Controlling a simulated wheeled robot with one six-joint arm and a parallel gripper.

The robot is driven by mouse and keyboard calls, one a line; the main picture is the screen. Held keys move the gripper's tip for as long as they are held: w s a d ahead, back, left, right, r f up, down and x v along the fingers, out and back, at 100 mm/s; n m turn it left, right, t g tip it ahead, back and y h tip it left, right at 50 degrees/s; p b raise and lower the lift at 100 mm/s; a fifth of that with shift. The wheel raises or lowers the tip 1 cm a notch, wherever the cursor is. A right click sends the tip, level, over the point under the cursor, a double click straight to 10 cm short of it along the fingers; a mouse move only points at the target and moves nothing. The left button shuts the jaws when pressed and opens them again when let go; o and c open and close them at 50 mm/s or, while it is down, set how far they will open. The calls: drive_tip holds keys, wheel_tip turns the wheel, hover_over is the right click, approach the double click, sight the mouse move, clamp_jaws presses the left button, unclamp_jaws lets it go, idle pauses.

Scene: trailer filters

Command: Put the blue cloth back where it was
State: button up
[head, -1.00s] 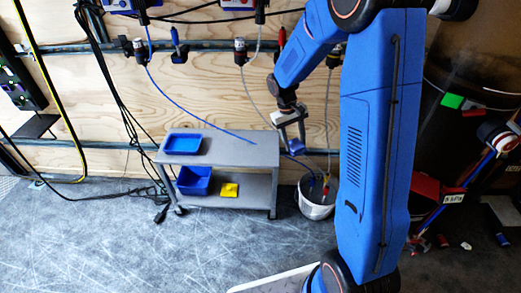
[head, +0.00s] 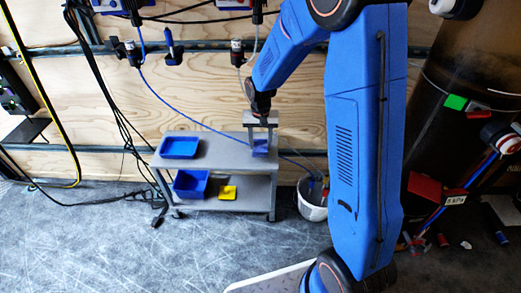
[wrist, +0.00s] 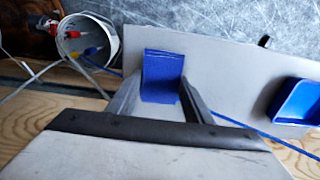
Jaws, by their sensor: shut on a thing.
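The blue cloth (wrist: 163,78) is a small dark blue piece held between the two fingers of my gripper (wrist: 160,95) in the wrist view. In the head view the cloth (head: 260,148) hangs below my gripper (head: 260,138) at the right end of the grey cart's top shelf (head: 222,155). My gripper is shut on it. I cannot tell whether the cloth touches the shelf. A blue tray (head: 180,147) sits at the left end of the same shelf and also shows at the right in the wrist view (wrist: 298,102).
On the cart's lower shelf are a blue bin (head: 190,184) and a yellow cloth (head: 228,192). A white bucket (head: 313,200) with coloured tools stands right of the cart. A thin blue hose (head: 190,112) runs across the cart top. The middle of the shelf looks clear.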

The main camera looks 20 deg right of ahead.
sight(260, 145)
drive_tip(key=shift+f, duration=1.85)
drive_tip(key=o, duration=1)
wheel_tip(260, 145, up, 11)
drive_tip(key=shift+f, duration=0.1)
drive_tip(key=s+d+r+n+t, duration=0.2)
drive_tip(key=s+d+r, duration=0.2)
drive_tip(key=s+r, duration=1.1)
drive_tip(key=shift+s+d+r+n+t, duration=0.25)
drive_tip(key=shift+s+d+t, duration=0.25)
drive_tip(key=shift+s, duration=2.6)
drive_tip(key=shift+s+d+r+n+t, duration=0.25)
drive_tip(key=shift+s+d+t, duration=0.25)
drive_tip(key=shift+s, duration=2.6)
drive_tip(key=shift+s+d+r+n+t, duration=0.25)
drive_tip(key=shift+s+d+t, duration=0.2)
drive_tip(key=shift+s, duration=2.65)
